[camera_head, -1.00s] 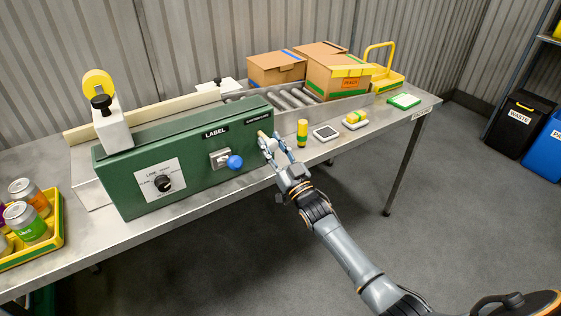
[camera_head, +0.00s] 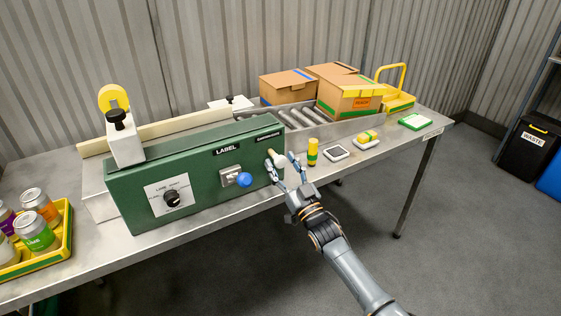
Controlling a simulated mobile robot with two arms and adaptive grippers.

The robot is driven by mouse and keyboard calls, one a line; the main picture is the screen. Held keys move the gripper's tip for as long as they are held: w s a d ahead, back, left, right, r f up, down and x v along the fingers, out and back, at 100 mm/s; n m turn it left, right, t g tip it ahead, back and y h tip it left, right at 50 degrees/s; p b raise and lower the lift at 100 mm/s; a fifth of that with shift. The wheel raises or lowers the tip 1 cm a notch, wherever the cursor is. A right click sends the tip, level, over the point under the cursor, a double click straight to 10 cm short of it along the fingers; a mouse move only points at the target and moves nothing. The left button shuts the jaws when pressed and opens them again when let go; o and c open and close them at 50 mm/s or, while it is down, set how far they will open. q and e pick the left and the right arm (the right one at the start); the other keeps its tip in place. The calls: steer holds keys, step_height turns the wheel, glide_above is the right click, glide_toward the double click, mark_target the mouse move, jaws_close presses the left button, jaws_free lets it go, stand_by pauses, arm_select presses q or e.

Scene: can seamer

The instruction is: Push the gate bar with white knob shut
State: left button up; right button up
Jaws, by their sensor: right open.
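The gate bar's white knob (camera_head: 281,161) shows at the right end of the green machine front (camera_head: 150,180), under a small black label. A short beige piece is visible just left of the knob. I cannot tell how far the bar is from shut. My right gripper (camera_head: 282,163) is open, with one finger on each side of the knob. Whether the fingers touch it is not clear, and they partly hide the area around it. My left gripper is not in view.
A blue knob (camera_head: 244,180) and a black dial (camera_head: 171,197) are on the green front. A yellow-green bottle (camera_head: 312,152), a white device (camera_head: 336,153) and a sponge (camera_head: 368,139) stand on the bench to the right. Cartons (camera_head: 350,95) sit behind. A can tray (camera_head: 62,246) is at left.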

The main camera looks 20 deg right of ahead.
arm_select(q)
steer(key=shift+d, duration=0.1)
arm_select(e)
steer(key=v, duration=1)
steer(key=shift+s+f, duration=0.15)
steer(key=shift+s, duration=0.2)
steer(key=shift+d, duration=0.1)
